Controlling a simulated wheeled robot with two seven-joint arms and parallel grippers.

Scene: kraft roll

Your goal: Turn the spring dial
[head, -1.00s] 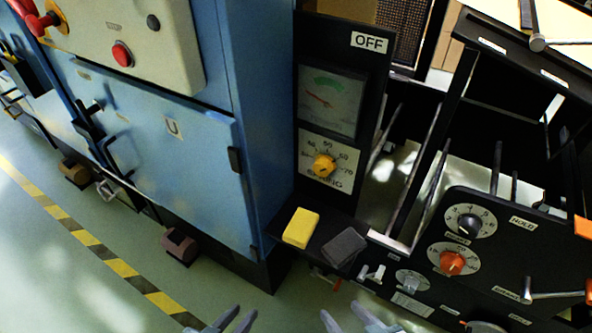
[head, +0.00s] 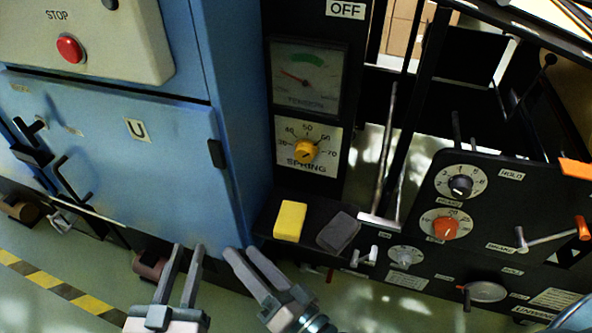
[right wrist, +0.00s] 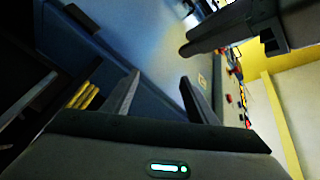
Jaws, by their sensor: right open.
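My left gripper (head: 188,248) is open and empty, below and left of the dial. My right gripper (head: 240,251) is open and empty beside it, nearer the dial but well apart. The right wrist view shows its spread fingers (right wrist: 157,90) with nothing between them.
A yellow block (head: 290,221) and a dark grey block (head: 338,231) lie on a black ledge below the dial. A blue cabinet (head: 110,160) stands left. A black control panel (head: 490,210) with knobs and a crank is at right.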

